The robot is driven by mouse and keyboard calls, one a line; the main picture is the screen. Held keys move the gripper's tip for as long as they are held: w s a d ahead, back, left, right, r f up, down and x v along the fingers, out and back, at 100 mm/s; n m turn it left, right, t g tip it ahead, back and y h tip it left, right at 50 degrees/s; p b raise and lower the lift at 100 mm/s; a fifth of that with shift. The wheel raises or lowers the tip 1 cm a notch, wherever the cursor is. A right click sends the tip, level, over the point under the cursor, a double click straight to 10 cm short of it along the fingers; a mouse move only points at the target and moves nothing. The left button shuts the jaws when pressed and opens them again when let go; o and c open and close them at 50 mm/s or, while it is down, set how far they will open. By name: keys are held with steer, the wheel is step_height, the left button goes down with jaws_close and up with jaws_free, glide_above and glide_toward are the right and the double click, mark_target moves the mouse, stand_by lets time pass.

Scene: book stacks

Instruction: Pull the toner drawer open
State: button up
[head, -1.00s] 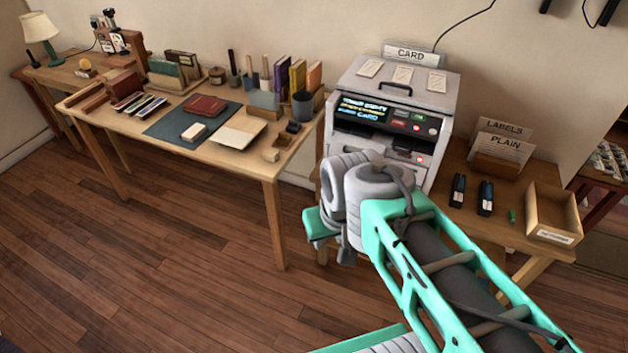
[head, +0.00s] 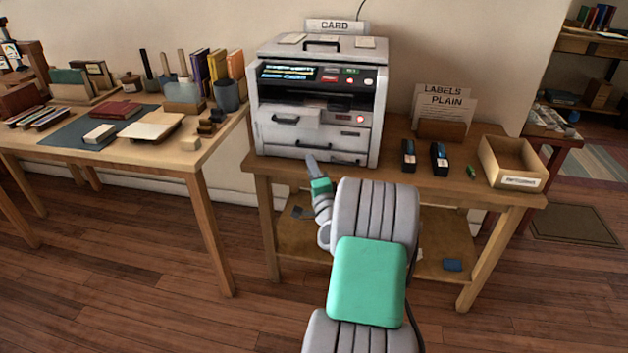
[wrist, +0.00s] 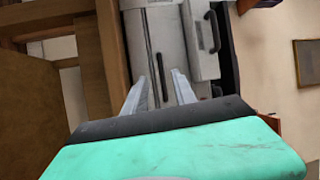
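The grey printer (head: 262,132) stands on a wooden table. A small upper-left drawer (head: 308,118) with a dark handle sits on its front and seems to jut out a little; it also shows in the wrist view (wrist: 203,62). Below it is a wide drawer with a long, thin handle (wrist: 159,38). I cannot read which one is marked toner. My gripper (head: 312,165) is in front of the printer's lower left front. In the wrist view my gripper (wrist: 158,78) is open and empty, its fingers apart and pointing at the lower drawer. Contact is not visible.
Two black cartridges (head: 409,155) (head: 439,157), a small green item (head: 471,171) and an open box (head: 515,182) are right of the printer. A label holder (head: 441,129) stands behind them. A desk (head: 200,150) with books is to the left, across a narrow gap.

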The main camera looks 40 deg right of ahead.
mark_target(313, 148)
steer(key=shift+m+h, duration=0.5)
steer(key=shift+m, duration=0.1)
steer(key=w+d, duration=0.2)
steer(key=w+d+r+p, duration=0.1)
steer(key=w+d, duration=0.2)
steer(key=shift+w+d, duration=0.2)
steer(key=shift+d, duration=0.05)
steer(key=shift+r, duration=0.1)
jaws_close()
stand_by(0.6)
